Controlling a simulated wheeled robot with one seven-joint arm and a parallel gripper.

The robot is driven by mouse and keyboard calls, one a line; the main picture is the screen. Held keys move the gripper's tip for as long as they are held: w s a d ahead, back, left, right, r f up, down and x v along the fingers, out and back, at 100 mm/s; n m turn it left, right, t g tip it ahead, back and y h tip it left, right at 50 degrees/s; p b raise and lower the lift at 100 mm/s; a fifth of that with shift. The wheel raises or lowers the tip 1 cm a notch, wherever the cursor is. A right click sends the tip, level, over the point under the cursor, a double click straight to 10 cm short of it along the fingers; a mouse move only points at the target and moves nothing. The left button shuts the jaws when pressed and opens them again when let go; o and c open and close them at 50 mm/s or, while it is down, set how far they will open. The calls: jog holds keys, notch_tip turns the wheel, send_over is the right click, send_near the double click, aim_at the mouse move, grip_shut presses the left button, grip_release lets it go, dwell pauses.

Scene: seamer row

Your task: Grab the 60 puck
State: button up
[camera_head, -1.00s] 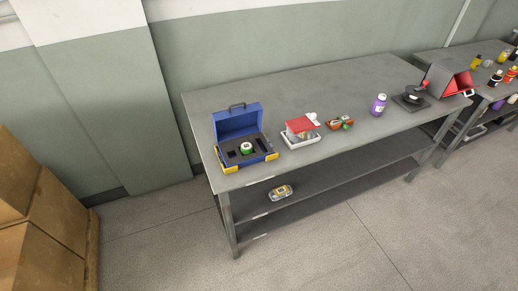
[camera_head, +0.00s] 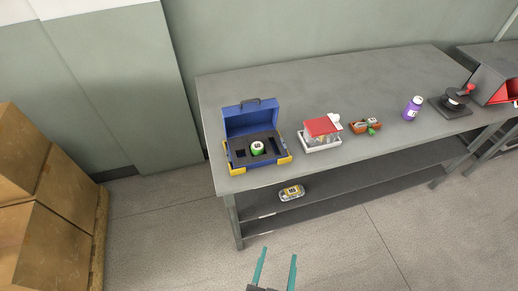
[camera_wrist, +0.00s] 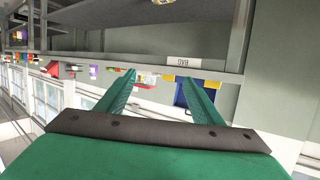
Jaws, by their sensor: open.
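A small green puck with a white top (camera_head: 257,148) sits in the dark insert of an open blue case with yellow corners (camera_head: 237,167). The case stands at the left end of the grey table. The mark on the puck's top is too small to read. My gripper (camera_head: 277,255) is open and empty, low in front of the table and apart from the case. In the wrist view my gripper's teal fingers (camera_wrist: 160,90) are spread, with a table edge beyond them and part of the blue case (camera_wrist: 180,95) behind the right finger.
Right of the case on the table (camera_head: 330,85) are a white tray with a red-topped item (camera_head: 322,145), a brown box of small items (camera_head: 366,127), a purple can (camera_head: 413,108) and a dark device (camera_head: 452,102). A clear packet (camera_head: 291,192) lies on the lower shelf. Cardboard boxes (camera_head: 50,210) stand left.

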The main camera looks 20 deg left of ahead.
jog(key=w+a+r+n+y, duration=0.1)
jog(key=w+a, duration=0.2)
jog(key=w, duration=0.4)
jog(key=w+a+r+n+y, duration=0.1)
jog(key=w+a, duration=0.1)
jog(key=w, duration=0.5)
jog(key=n+g+y, duration=0.2)
jog(key=n+y, duration=0.1)
send_near(258, 147)
jog(key=v, duration=0.2)
jog(key=shift+s+d+r, duration=0.1)
jog(key=shift+d+r, duration=0.05)
jog(key=shift+d, duration=0.15)
jog(key=shift+a, duration=0.15)
jog(key=x, duration=1)
jog(key=shift+w+a+f, duration=0.25)
jog(key=shift+a, duration=0.05)
jog(key=c, duration=1.2)
